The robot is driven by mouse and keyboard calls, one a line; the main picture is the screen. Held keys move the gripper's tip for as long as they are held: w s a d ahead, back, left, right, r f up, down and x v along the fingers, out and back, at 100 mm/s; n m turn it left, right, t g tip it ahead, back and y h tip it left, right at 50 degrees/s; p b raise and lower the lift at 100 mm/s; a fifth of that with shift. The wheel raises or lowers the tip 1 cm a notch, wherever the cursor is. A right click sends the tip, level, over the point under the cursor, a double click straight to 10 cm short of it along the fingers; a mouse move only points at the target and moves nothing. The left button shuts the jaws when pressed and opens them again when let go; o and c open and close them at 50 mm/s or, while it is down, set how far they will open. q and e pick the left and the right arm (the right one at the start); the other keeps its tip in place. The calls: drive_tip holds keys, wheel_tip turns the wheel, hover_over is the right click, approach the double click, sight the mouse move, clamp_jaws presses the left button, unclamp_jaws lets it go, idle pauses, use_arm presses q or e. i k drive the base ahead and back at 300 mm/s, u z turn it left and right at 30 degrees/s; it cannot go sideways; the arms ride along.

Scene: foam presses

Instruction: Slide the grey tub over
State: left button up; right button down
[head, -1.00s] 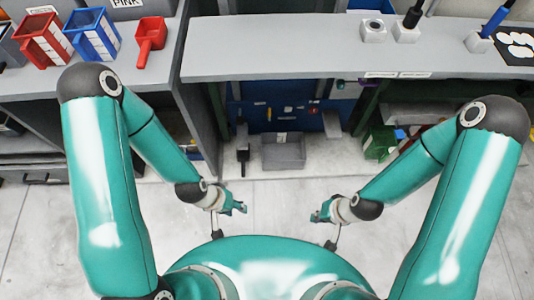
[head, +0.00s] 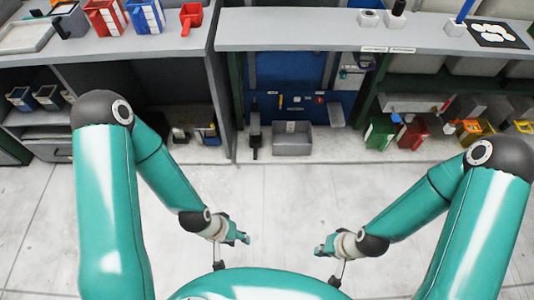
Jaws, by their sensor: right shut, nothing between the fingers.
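The grey tub (head: 292,146) sits on the floor in the recess under the bench, in front of a blue panel. It is an open box with a small white label on its far side. My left gripper (head: 243,238) hangs in front of my body, well short of the tub; its fingers are too small to tell open or shut. My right gripper (head: 320,248) mirrors it on the right, shut and empty, also apart from the tub.
A dark upright tool (head: 254,135) stands just left of the tub. Green (head: 379,133) and red (head: 412,133) bins sit on the right. The bench top (head: 300,36) overhangs the recess. Red (head: 104,16) and blue (head: 146,15) bins stand on the left bench. The floor before me is clear.

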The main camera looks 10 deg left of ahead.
sight(295, 138)
drive_tip(key=u, duration=0.05)
drive_tip(key=i, duration=1.45)
drive_tip(key=u, duration=0.7)
drive_tip(key=k, duration=0.9)
drive_tip(key=u, duration=0.2)
drive_tip(key=i, duration=0.9)
drive_tip(key=z, duration=0.05)
